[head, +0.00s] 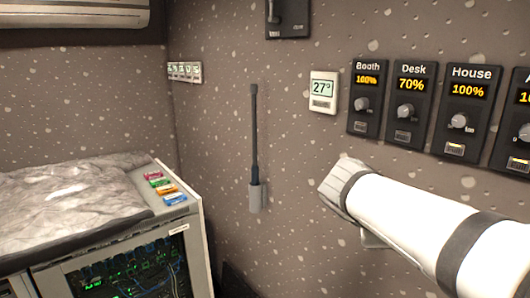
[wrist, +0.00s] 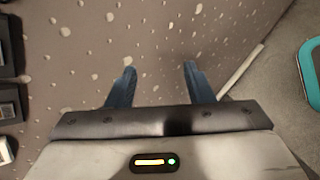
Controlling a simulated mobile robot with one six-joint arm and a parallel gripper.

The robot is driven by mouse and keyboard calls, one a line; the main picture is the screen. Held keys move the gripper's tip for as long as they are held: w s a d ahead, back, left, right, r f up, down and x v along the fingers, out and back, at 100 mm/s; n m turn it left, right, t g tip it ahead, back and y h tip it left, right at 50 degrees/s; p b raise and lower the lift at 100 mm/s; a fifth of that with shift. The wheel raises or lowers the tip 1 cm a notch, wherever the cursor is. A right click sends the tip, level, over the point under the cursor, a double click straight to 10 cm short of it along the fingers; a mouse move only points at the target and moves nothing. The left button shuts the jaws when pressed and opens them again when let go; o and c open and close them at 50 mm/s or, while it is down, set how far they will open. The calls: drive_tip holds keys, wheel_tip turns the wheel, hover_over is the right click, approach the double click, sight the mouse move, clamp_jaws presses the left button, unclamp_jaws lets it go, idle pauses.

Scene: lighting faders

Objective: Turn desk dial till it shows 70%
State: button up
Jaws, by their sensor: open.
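The Desk dial panel (head: 410,103) is on the wall in the head view, between the Booth and House panels. Its display reads 70% in yellow digits. Its round knob (head: 405,111) sits below the display, with nothing touching it. My gripper (wrist: 157,75) shows in the wrist view with its two blue fingers apart and nothing between them. It faces bare speckled wall and floor. In the head view my white arm is below the panels, apart from the Desk dial; the fingers are hidden there.
The Booth panel (head: 367,98) and House panel (head: 467,108) both read 100%. A thermostat (head: 323,92) shows 27°. A grey wall holder with a black antenna-like rod (head: 255,150) is left of my arm. A cabinet (head: 187,225) with colored tags stands at left.

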drive_tip(key=s+a+f+m+g+y, duration=0.2)
drive_tip(key=s+a+f+m+y, duration=0.6)
drive_tip(key=s+a+f+m, duration=0.2)
wheel_tip(320, 180, down, 5)
drive_tip(key=s+m, duration=0.2)
drive_tip(key=m, duration=0.1)
drive_tip(key=shift+r+g, duration=0.2)
drive_tip(key=shift+g, duration=0.2)
